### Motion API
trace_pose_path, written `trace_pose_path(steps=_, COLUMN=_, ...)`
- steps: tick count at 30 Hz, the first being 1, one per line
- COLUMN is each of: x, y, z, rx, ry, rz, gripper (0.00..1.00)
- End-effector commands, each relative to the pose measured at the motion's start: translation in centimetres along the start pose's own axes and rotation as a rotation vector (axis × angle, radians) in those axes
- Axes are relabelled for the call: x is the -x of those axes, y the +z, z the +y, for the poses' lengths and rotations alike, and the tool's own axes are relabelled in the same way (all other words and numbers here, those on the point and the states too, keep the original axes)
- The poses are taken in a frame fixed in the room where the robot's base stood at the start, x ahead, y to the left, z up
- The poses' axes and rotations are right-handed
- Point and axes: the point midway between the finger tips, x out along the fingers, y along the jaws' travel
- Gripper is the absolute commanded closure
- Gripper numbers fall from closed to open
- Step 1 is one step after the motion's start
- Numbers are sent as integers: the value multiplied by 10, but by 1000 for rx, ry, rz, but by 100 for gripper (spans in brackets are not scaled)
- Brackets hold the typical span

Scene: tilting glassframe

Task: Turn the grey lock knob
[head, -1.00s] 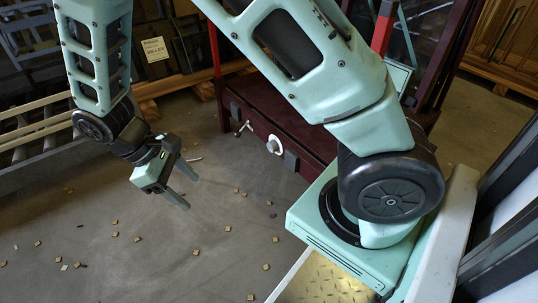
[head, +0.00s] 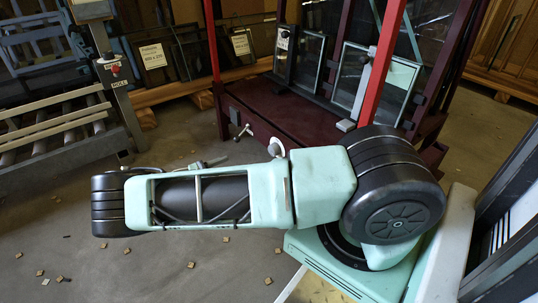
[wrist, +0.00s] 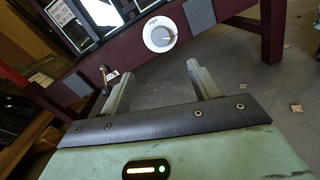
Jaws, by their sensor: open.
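A round white dial with a grey knob (wrist: 162,36) at its centre is on the dark red beam, just beyond my fingertips in the wrist view. In the head view a pale dial (head: 276,147) shows at the beam, partly covered by my arm. My gripper (wrist: 159,70) is open and empty, its two fingers apart and pointing toward the beam, not touching the dial. In the head view most of my gripper is hidden behind my forearm; a grey finger (head: 213,161) seems to show above it.
A small T-shaped handle (wrist: 108,76) sticks out of the beam left of the dial, close to my left finger. A dark grey block (wrist: 199,14) is right of the dial. Glass panes (head: 384,80) stand on the dark red frame. Small scraps lie on the floor.

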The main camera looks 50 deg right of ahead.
Motion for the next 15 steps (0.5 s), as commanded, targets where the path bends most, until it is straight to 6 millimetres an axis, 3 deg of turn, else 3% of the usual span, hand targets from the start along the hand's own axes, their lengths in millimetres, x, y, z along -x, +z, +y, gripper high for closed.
trace_pose_path(steps=5, x=-26, y=-2, z=-1, rx=-1, ry=-4, rz=-3, gripper=38)
trace_pose_path(steps=15, x=-97, y=-4, z=-2, rx=-1, ry=-5, rz=-2, gripper=38)
